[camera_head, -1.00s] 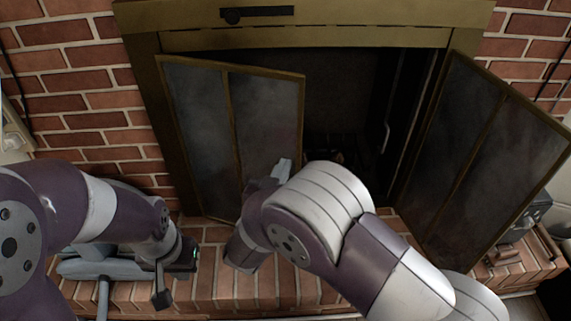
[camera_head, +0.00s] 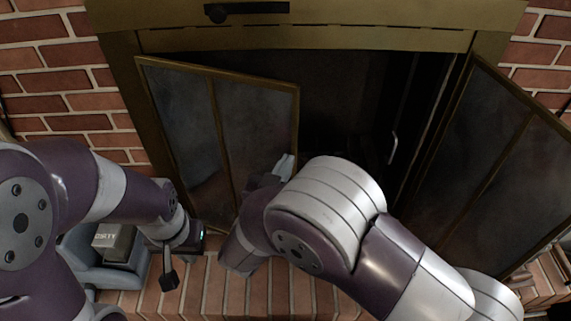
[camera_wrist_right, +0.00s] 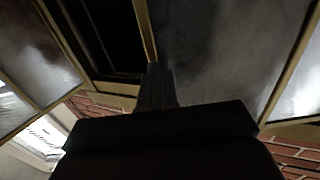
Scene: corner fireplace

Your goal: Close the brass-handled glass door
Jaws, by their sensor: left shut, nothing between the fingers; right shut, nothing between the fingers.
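The fireplace has two brass-framed glass doors, both standing open. The left door (camera_head: 180,105) slants out from the left side of the opening. The right door (camera_head: 480,150) swings out to the right. I cannot make out a brass handle on either. My right gripper (camera_head: 286,165) is shut and empty at the left door's free edge, partly hidden behind my right arm. In the right wrist view its fingers (camera_wrist_right: 157,85) overlap a brass frame edge beside a glass pane (camera_wrist_right: 215,60); contact is unclear. My left gripper (camera_head: 170,275) is shut and empty, low over the hearth.
The brick hearth (camera_head: 215,295) runs below the doors. A grey object with a box-like top (camera_head: 113,240) sits at the left, behind my left arm. A bright curved bar (camera_head: 393,148) shows at the right of the dark opening. Brick wall flanks both sides.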

